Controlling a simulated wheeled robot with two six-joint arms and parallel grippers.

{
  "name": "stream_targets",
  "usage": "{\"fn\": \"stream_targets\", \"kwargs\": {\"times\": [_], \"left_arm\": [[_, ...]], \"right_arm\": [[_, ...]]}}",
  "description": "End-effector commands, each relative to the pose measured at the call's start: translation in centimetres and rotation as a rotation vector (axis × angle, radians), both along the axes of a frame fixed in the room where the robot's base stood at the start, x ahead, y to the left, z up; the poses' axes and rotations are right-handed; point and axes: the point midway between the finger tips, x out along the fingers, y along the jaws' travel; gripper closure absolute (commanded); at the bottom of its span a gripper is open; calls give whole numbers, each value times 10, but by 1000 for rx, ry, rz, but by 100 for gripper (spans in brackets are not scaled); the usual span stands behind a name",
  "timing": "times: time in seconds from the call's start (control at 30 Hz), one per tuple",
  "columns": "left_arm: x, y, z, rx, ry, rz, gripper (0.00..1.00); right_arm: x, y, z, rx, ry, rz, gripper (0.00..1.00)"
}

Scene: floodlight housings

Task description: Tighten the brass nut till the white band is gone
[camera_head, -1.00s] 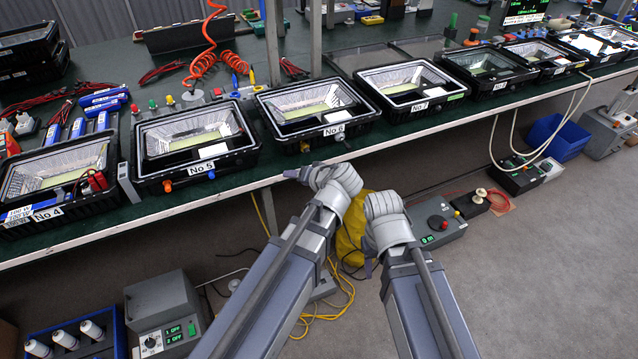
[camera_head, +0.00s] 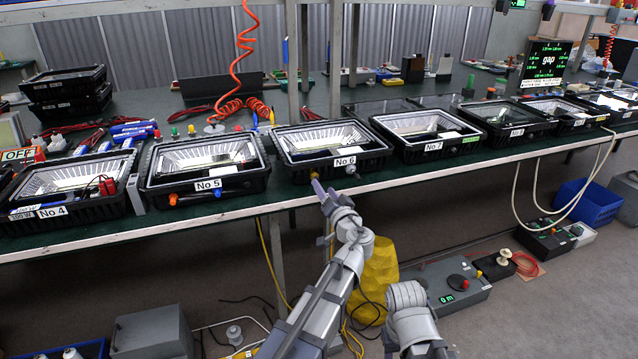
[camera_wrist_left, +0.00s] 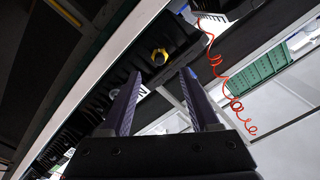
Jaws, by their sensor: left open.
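A brass nut (camera_head: 313,176) shows small at the front lower edge of floodlight housing No 6 (camera_head: 287,172), left of a grey fitting (camera_head: 350,170). In the left wrist view the nut (camera_wrist_left: 160,57) is a yellow ring on the dark housing, beyond and between the fingertips. No white band can be made out at this size. My left gripper (camera_head: 325,187) is open with purple-grey fingers, just below and in front of the housing. In the wrist view my left gripper (camera_wrist_left: 160,76) is empty, apart from the nut. My right arm shows at the bottom, but its fingers are not visible.
Housing No 5 (camera_head: 205,186), with orange and blue fittings, stands left and housing No 7 (camera_head: 425,150) right along the green bench's pale front edge (camera_head: 235,210). A yellow object (camera_head: 377,275) and a grey control box (camera_head: 452,288) are below on the floor. An orange coiled hose (camera_head: 240,108) hangs behind.

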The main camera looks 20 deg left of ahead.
Motion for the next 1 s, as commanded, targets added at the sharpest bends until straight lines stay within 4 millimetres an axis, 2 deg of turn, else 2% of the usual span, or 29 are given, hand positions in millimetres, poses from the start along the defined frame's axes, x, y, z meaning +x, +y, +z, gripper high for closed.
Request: {"fn": "stream_targets", "kwargs": {"times": [0.1, 0.3, 0.5, 0.77, 1.0], "left_arm": [[20, 12, 0, 0, 0, 3, 38], [40, 26, 0, -1, 1, 2, 38], [48, 32, 0, 0, 1, 1, 38], [48, 33, 0, 0, 1, 1, 38], [48, 33, 0, 0, 1, 1, 64]], "right_arm": [[0, 0, 0, 0, 0, 0, 50], [0, 0, 0, 0, 0, 0, 50], [0, 0, 0, 0, 0, 0, 50], [0, 0, 0, 0, 0, 0, 50], [0, 0, 0, 0, 0, 0, 50]]}}
